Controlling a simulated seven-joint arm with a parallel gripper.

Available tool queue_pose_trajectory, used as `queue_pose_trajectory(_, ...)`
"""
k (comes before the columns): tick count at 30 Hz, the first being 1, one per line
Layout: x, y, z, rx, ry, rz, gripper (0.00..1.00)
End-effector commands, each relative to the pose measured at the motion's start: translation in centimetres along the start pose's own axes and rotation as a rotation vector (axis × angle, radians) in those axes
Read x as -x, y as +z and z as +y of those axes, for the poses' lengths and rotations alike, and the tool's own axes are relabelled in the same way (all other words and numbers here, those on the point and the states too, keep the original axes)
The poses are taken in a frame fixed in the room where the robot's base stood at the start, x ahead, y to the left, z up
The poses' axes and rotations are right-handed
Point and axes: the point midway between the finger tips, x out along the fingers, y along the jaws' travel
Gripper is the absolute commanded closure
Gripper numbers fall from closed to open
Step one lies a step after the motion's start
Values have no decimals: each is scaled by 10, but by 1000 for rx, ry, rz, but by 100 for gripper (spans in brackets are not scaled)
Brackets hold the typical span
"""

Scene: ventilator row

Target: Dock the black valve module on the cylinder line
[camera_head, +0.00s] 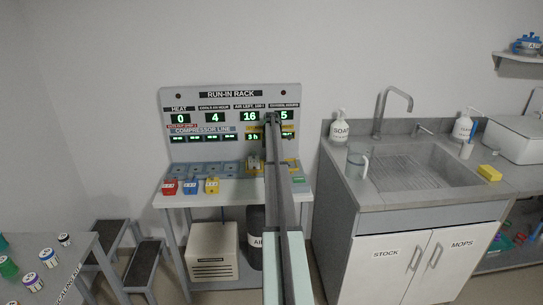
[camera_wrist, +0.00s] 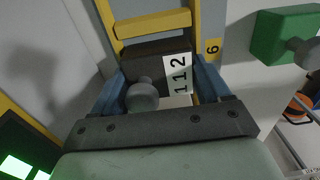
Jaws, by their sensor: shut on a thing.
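The black valve module (camera_wrist: 150,62), a dark block with a grey round knob and a white label reading 112, sits between the blue fingers of my gripper (camera_wrist: 165,88) in the wrist view. My gripper is shut on it. A yellow dock frame (camera_wrist: 150,26) marked 6 lies right at the module's far side; I cannot tell whether the module is seated in it. In the head view my arm reaches to the yellow dock (camera_head: 253,163) at the right of the rack shelf and hides the module and most of the gripper.
A green module (camera_wrist: 283,35) with a grey knob stands right of the dock in the wrist view. Red (camera_head: 169,186), blue (camera_head: 191,186) and yellow (camera_head: 211,185) modules stand at the shelf's front left. The run-in rack panel (camera_head: 230,95) rises behind. A sink counter (camera_head: 350,190) stands right.

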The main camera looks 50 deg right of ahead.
Motion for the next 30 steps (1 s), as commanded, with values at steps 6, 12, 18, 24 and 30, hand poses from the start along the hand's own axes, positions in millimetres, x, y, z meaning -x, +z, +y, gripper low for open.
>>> queue_pose_trajectory(6,0,0,0,0,1,0,67)
queue_pose_trajectory(12,0,0,0,0,1,0,67)
queue_pose_trajectory(18,-3,0,0,0,1,0,67)
queue_pose_trajectory(24,-3,0,0,0,1,0,7)
queue_pose_trajectory(30,-4,0,0,0,0,0,0)
